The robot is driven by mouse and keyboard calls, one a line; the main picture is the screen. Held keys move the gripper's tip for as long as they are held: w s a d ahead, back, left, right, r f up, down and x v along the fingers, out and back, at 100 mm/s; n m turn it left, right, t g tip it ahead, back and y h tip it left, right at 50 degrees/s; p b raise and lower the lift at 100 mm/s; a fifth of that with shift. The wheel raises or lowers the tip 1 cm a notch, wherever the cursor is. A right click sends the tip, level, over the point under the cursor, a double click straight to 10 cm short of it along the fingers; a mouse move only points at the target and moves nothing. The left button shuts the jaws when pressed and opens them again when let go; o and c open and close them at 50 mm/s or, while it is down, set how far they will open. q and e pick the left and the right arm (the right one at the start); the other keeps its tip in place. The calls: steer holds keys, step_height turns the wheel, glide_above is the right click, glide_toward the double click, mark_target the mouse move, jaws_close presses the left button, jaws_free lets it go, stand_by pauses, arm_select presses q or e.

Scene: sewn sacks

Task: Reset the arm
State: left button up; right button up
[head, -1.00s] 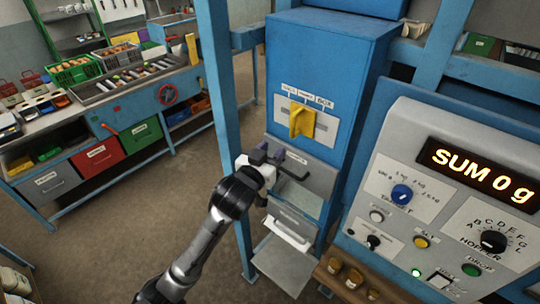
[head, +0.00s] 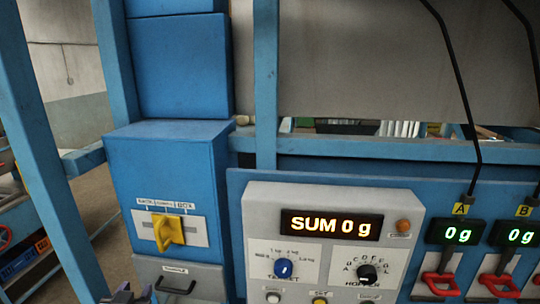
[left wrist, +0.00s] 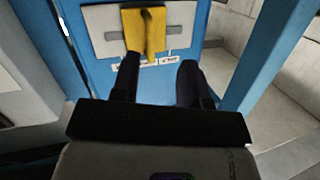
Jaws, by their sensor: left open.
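My left gripper (head: 132,296) shows only as dark fingertips at the bottom left edge of the head view. The rest of that arm is out of the head view. In the left wrist view the left gripper (left wrist: 160,75) is open, with two dark fingers apart and nothing between them. A yellow knob (head: 168,230) sits on a labelled plate on the front of a blue box (head: 165,165). In the left wrist view the yellow knob (left wrist: 145,30) appears just beyond the fingertips. I cannot tell whether they touch. My right arm is not in view.
A grey drawer (head: 190,280) with a dark handle is below the knob. A control panel (head: 260,225) reading "SUM 0 g" stands to the right. Beyond it, two displays (head: 457,233) read 0 g above red handles (head: 440,284). Blue posts (head: 40,150) frame the left side.

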arm_select(q)
steer(key=s+d+f+g+h+p, duration=0.1)
steer(key=s+d+f+g+p, duration=0.1)
steer(key=s+f, duration=0.5)
steer(key=s+d+f+m+g+h+p, duration=0.1)
steer(key=s+d+f+g, duration=0.3)
steer(key=s, duration=1.3)
steer(key=s+d+f+g+h+p, duration=0.1)
steer(key=s+d+f+g+p, duration=0.2)
steer(key=s+f+g, duration=0.3)
steer(key=s+f, duration=0.4)
steer(key=s, duration=0.2)
steer(key=shift+m+p, duration=0.3)
steer(key=shift+m, duration=0.1)
steer(key=shift+d, duration=0.1)
